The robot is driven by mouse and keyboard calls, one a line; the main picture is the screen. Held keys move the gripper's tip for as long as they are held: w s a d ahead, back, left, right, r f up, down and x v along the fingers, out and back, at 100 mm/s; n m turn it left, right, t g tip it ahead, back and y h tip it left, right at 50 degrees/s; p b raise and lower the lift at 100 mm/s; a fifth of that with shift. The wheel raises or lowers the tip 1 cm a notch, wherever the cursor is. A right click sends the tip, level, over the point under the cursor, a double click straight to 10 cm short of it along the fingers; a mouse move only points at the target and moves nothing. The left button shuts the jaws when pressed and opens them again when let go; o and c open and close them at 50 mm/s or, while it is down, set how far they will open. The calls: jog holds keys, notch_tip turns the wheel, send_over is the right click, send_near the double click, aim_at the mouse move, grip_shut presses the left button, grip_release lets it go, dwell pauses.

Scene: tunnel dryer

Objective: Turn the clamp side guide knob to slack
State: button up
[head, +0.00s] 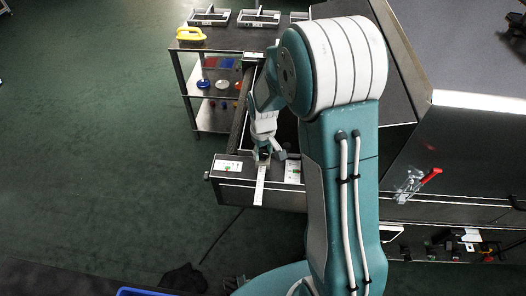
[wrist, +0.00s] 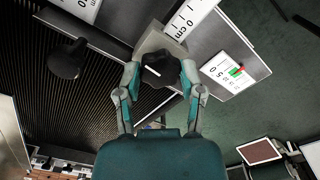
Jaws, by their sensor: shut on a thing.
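My gripper (head: 264,150) reaches down to the near end of the conveyor in the head view. In the wrist view its two teal fingers (wrist: 160,80) are closed around a dark lobed knob (wrist: 158,66) with a short white line on its top, one finger on each side. The knob sits on a grey metal block (wrist: 155,38) beside a white ruler strip (wrist: 190,20) marked in cm. A white scale plate (wrist: 232,72) with a green and red mark lies to the right of it. In the head view my gripper mostly hides the knob.
A second black round knob (wrist: 67,60) stands over the dark ribbed belt (wrist: 70,105) to the left in the wrist view. A cart (head: 222,45) with a yellow-handled item (head: 190,34) stands behind. A red-handled clamp (head: 428,177) is on the machine at right. Green floor at left is clear.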

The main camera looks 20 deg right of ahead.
aim_at(262, 153)
jog(key=shift+n, duration=0.7)
jog(key=o, duration=1.1)
jog(key=shift+o, duration=0.2)
notch_tip(262, 153, up, 12)
jog(key=shift+w+a+f, duration=0.1)
